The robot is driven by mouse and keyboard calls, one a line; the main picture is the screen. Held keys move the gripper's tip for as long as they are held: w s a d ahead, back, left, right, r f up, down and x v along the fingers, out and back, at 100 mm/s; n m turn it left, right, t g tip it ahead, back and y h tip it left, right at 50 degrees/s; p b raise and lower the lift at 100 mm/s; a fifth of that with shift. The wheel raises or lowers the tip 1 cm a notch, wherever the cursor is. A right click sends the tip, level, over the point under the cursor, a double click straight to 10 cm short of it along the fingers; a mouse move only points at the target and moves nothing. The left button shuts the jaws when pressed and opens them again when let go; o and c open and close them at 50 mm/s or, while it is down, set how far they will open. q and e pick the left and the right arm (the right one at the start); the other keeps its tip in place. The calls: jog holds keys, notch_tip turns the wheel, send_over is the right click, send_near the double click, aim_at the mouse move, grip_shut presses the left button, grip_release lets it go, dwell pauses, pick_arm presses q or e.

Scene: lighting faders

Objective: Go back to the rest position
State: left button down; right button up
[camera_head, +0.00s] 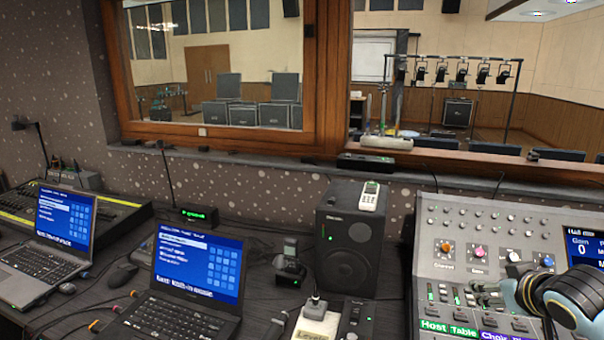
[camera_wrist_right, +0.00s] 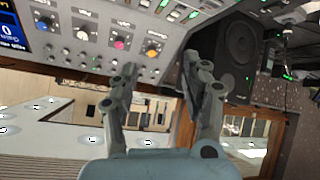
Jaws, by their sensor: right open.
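The mixing console (camera_head: 450,235) stands at the right in the head view, with rows of small knobs, coloured knobs and labels reading Host and Table. My right gripper (camera_head: 482,292) is in front of the console's lower part and hides some of its controls. In the right wrist view my right gripper (camera_wrist_right: 160,66) has its two fingers apart with nothing between them. The console (camera_wrist_right: 75,70) shows upside down at the upper left there, beyond the fingers. I cannot tell from these views whether a finger touches it. My left gripper is not in view.
A black speaker (camera_head: 345,240) with a white remote (camera_head: 371,197) on top stands left of the console. Two open laptops (camera_head: 190,280) and a lighting desk (camera_head: 75,215) fill the left. A window ledge (camera_head: 450,165) runs behind the desk.

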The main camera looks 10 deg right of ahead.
jog(key=s+a+r+n+g+y, duration=0.1)
jog(key=s+a+r+g, duration=0.15)
jog(key=s+a, duration=0.9)
jog(key=s+a+r+g+y, duration=0.2)
jog(key=s+a+g, duration=0.2)
jog(key=s+a, duration=0.7)
jog(key=s+d+f+b, duration=0.25)
jog(key=f+b, duration=0.25)
jog(key=f, duration=1.3)
jog(key=s+d+f+b, duration=0.25)
jog(key=f+b, duration=0.25)
jog(key=f, duration=1.2)
pick_arm(q)
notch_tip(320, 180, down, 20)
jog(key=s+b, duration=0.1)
jog(key=b, duration=0.9)
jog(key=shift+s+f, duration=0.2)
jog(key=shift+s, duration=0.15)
pick_arm(e)
jog(key=s+d+f+g, duration=0.1)
jog(key=s+f, duration=0.8)
jog(key=f, duration=0.5)
jog(key=s+d+f+g, duration=0.1)
jog(key=s+f, duration=0.8)
jog(key=f, duration=0.5)
jog(key=shift+s, duration=0.3)
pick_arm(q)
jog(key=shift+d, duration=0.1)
pick_arm(e)
jog(key=shift+g, duration=0.25)
